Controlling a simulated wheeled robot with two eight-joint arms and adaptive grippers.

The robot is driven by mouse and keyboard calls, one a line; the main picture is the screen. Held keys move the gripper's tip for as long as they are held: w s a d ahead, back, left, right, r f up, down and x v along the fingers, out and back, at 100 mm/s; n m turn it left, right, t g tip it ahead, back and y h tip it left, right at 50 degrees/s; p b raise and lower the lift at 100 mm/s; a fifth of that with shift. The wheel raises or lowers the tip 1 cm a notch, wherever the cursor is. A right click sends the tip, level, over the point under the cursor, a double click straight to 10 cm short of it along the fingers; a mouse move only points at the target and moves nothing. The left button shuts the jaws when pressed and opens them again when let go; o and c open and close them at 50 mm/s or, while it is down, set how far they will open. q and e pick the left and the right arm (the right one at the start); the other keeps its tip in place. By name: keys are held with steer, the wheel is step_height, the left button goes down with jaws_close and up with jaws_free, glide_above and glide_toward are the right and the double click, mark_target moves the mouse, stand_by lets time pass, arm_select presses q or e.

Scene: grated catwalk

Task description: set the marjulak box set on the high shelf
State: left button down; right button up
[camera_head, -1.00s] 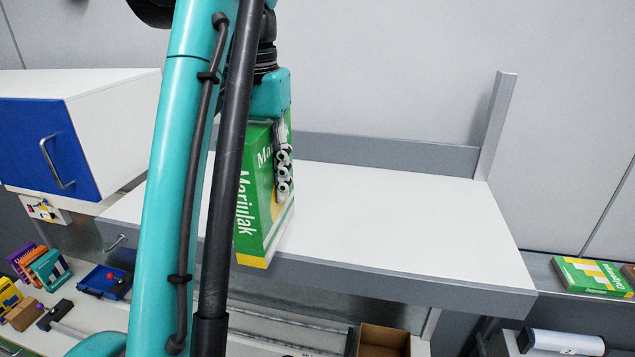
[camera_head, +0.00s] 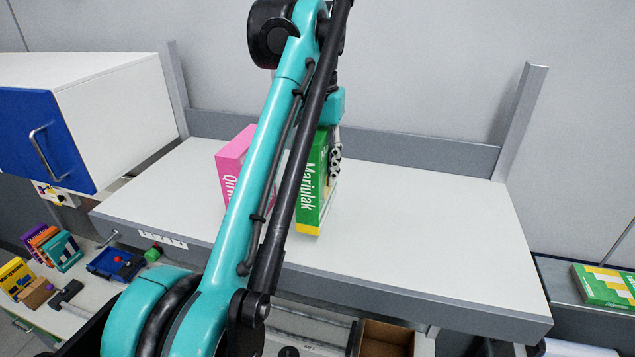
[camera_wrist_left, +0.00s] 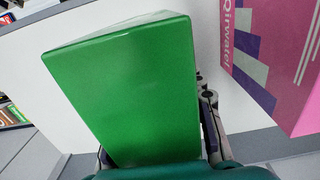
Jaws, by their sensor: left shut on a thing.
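The green Marjulak box set (camera_head: 311,190) is upright, with a yellow band at its base. My left gripper (camera_head: 334,160) is shut on it; my arm hides part of it in the head view. In the left wrist view the green box (camera_wrist_left: 135,95) fills the middle, between the fingers. The box is over the white high shelf (camera_head: 420,225), near its front edge; I cannot tell whether its base touches. A pink Qirwatel box (camera_head: 232,165) stands on the shelf to the left, and also shows in the left wrist view (camera_wrist_left: 280,55). My right gripper is not in view.
A white cabinet with a blue door (camera_head: 40,145) stands at the left. Small boxes (camera_head: 55,247) and a blue tray (camera_head: 115,264) lie on the lower bench. Another green box (camera_head: 605,286) lies at the right. The shelf's right half is clear.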

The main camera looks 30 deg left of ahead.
arm_select(q)
steer(key=f, duration=0.1)
steer(key=s+f, duration=0.1)
steer(key=f, duration=0.1)
steer(key=shift+f, duration=0.2)
steer(key=shift+w+f, duration=0.3)
steer(key=shift+w, duration=0.05)
steer(key=shift+s+f, duration=0.1)
steer(key=shift+s, duration=0.2)
steer(key=c, duration=1)
jaws_free()
steer(key=shift+o, duration=0.2)
steer(key=shift+w, duration=0.15)
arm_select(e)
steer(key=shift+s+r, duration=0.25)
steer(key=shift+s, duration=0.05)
